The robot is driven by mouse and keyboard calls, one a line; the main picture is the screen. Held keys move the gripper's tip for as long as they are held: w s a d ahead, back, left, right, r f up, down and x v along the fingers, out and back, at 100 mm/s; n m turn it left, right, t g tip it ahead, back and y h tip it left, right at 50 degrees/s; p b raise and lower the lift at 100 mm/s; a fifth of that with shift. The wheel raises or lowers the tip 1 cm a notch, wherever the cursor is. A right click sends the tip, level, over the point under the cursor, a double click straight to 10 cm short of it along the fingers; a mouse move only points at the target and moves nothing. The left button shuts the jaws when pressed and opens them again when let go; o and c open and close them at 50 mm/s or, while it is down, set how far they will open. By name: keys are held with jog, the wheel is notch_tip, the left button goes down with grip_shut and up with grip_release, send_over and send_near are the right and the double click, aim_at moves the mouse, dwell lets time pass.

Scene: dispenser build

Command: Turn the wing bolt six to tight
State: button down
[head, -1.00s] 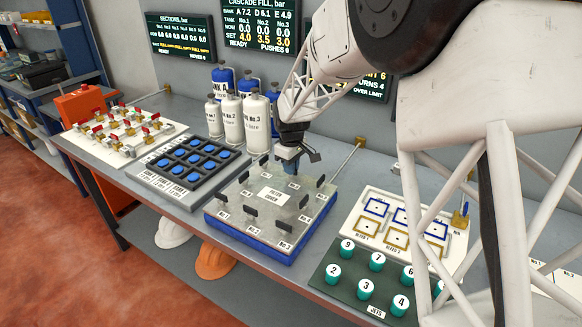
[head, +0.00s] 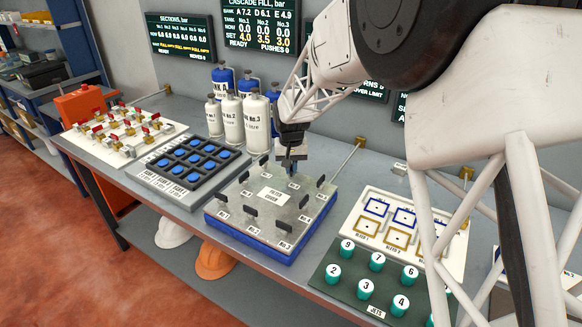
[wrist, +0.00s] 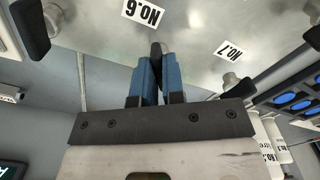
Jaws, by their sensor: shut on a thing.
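The filter cover (head: 272,196) is a grey plate on a blue base with several dark wing bolts around its edge. Wing bolt six is the dark wing (wrist: 155,50) beside the label NO.6 (wrist: 143,11) in the wrist view. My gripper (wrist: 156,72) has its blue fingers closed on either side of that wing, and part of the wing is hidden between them. In the head view my gripper (head: 292,170) points down at the far edge of the cover and hides the bolt. How tight the bolt is cannot be told.
Another wing bolt stands by the label NO.7 (wrist: 229,48), close to the fingers. White tanks (head: 258,124) stand behind the cover. A panel of blue buttons (head: 187,163) lies to its left, and teal numbered jets (head: 366,288) to its right. Wall screens (head: 258,33) hang behind.

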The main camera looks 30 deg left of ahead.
jog(key=m, duration=0.6)
jog(key=shift+m, duration=0.4)
jog(key=c, duration=1.2)
grip_release()
jog(key=shift+r, duration=0.1)
jog(key=shift+r, duration=3.85)
